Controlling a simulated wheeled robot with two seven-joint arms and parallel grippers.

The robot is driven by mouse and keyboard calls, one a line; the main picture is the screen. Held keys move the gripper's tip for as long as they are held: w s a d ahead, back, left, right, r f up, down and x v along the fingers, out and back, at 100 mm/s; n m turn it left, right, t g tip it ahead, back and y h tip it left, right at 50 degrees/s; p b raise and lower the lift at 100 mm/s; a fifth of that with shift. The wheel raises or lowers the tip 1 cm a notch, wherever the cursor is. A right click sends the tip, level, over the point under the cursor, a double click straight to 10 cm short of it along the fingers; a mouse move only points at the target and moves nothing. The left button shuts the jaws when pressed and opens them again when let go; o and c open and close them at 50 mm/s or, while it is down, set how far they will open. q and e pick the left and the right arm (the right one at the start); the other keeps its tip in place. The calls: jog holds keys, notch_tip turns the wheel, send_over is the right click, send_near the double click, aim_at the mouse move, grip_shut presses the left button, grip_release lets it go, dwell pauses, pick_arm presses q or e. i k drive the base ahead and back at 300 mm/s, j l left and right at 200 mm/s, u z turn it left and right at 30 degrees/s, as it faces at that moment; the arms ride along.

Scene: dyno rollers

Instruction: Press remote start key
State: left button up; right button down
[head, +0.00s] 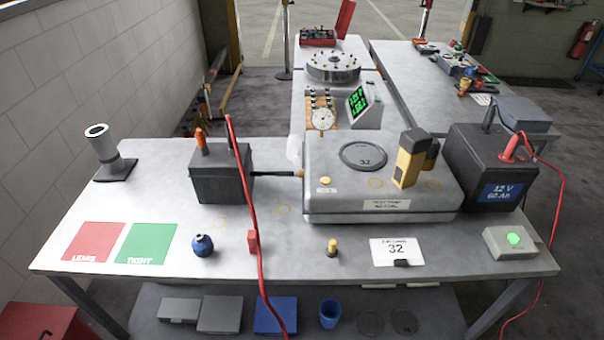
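A small light-grey box (510,243) with a lit round green button (513,239) sits on the workbench near its right front corner, beside a car battery. A small round yellow button (325,181) is on the left part of the large grey unit (435,196) at the middle of the bench. No readable label tells me which of these is the remote start key. Neither of my grippers is in view, and nothing touches either button.
A battery marked 12 V 60 Ah (495,165) stands behind the green-button box. A red cable (248,195) runs over the bench from a dark box (220,178). A card reading 32 (397,251) and a blue bulb (203,246) lie near the front edge (290,278).

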aim_at(512, 238)
jog(key=z, duration=1.45)
